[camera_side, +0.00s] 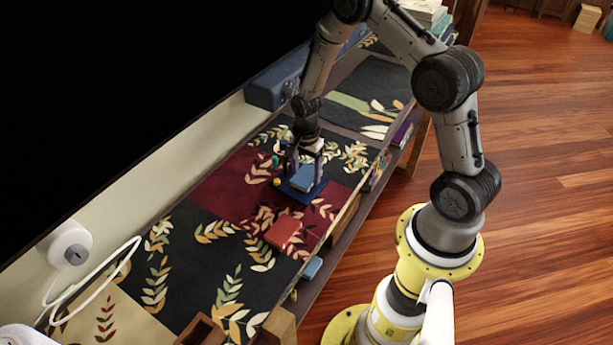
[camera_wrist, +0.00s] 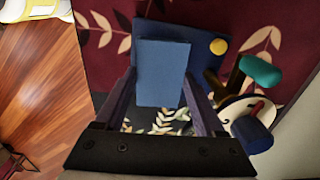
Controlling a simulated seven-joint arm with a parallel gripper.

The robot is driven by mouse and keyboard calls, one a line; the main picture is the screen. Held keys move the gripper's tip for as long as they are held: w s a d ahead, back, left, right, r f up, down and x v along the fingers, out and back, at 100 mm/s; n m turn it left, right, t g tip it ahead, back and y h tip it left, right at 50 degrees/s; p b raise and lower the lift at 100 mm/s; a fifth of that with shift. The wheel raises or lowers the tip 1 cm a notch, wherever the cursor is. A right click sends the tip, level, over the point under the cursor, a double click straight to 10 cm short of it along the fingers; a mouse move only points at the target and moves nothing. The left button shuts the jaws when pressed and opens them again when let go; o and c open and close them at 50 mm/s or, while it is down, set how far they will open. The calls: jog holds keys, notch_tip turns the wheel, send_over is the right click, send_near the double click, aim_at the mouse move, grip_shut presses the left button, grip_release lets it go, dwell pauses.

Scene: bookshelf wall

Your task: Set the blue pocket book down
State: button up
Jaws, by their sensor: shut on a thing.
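The blue pocket book (camera_wrist: 162,72) is between the two fingers of my gripper (camera_wrist: 161,92), which is shut on it. In the side view the book (camera_side: 309,178) shows below my gripper (camera_side: 305,158), over a darker blue flat piece (camera_side: 292,193). In the wrist view that darker piece (camera_wrist: 200,38) lies behind the book, with a yellow round knob (camera_wrist: 218,46) at its corner. I cannot tell whether the book touches it. The fingers hide part of the book's sides.
A white round holder with teal and dark blue-handled items (camera_wrist: 262,72) stands close to my gripper's right in the wrist view. A red book (camera_side: 283,231) lies nearer the camera on the patterned cloth. A blue block (camera_side: 276,82) sits along the wall. The black cloth (camera_side: 200,245) has free room.

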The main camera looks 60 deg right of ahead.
jog(key=shift+f, duration=0.95)
jog(key=o, duration=1.1)
jog(key=shift+f, duration=0.15)
notch_tip(320, 180, up, 12)
jog(key=r, duration=0.1)
notch_tip(320, 180, up, 11)
jog(key=n+t, duration=0.2)
jog(key=n, duration=0.3)
send_over(306, 175)
jog(key=s+a, duration=0.3)
jog(key=a, duration=0.1)
jog(key=s+a+r+n+t, duration=0.1)
jog(key=s+a+r+n, duration=0.1)
jog(key=s, duration=0.4)
jog(key=s+a+r+n+t, duration=0.1)
jog(key=s+a+r+n, duration=0.1)
jog(key=s+r+n, duration=0.3)
jog(key=s+a+r+n+t, duration=0.1)
jog(key=s+a+r+n, duration=0.1)
jog(key=s+n, duration=0.4)
jog(key=shift+s+a+r+t, duration=0.3)
jog(key=shift+s+a+r, duration=0.15)
jog(key=shift+r, duration=0.25)
